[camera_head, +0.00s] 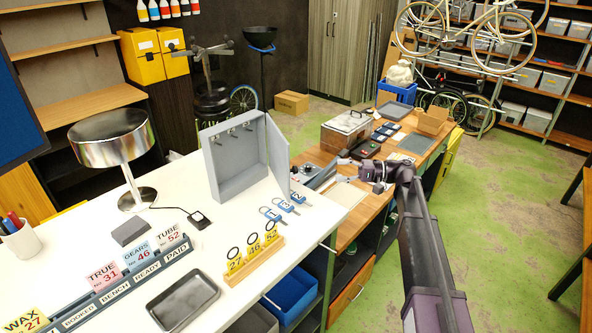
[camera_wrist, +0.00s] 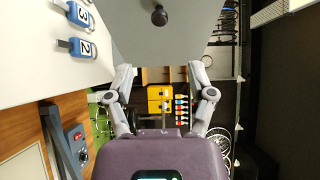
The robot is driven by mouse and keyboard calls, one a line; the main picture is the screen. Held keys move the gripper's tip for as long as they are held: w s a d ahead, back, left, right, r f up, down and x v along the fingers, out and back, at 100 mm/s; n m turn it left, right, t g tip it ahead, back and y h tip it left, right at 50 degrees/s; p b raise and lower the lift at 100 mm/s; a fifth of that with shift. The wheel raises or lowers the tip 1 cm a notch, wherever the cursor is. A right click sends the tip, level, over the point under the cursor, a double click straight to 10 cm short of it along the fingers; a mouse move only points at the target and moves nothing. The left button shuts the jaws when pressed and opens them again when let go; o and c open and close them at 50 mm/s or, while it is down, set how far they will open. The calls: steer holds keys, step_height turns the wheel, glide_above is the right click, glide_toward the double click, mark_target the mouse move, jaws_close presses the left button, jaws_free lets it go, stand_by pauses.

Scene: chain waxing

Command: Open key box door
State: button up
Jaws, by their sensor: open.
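The grey key box (camera_head: 220,160) stands on the white counter, and its inside with several hooks faces the head camera. Its door (camera_head: 278,152) is swung out at the box's right side, so the box stands open. In the wrist view a flat grey panel, which looks like the door (camera_wrist: 185,35), carries a round black knob (camera_wrist: 159,17) near the top edge. My gripper (camera_head: 343,170) is to the right of the door, over the wooden bench. In the wrist view my gripper (camera_wrist: 162,75) is open and empty, with its fingers spread apart below the knob.
Blue numbered key tags (camera_head: 285,204) lie on the counter in front of the box. A wooden stand with yellow tags (camera_head: 252,262) and a black tray (camera_head: 184,301) are nearer. A metal-lidded box (camera_head: 346,127) stands on the bench beyond my gripper.

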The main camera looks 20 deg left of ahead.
mark_target(295, 170)
steer(key=shift+a, duration=0.1)
steer(key=shift+x, duration=6.8)
steer(key=shift+c, duration=0.2)
jaws_close()
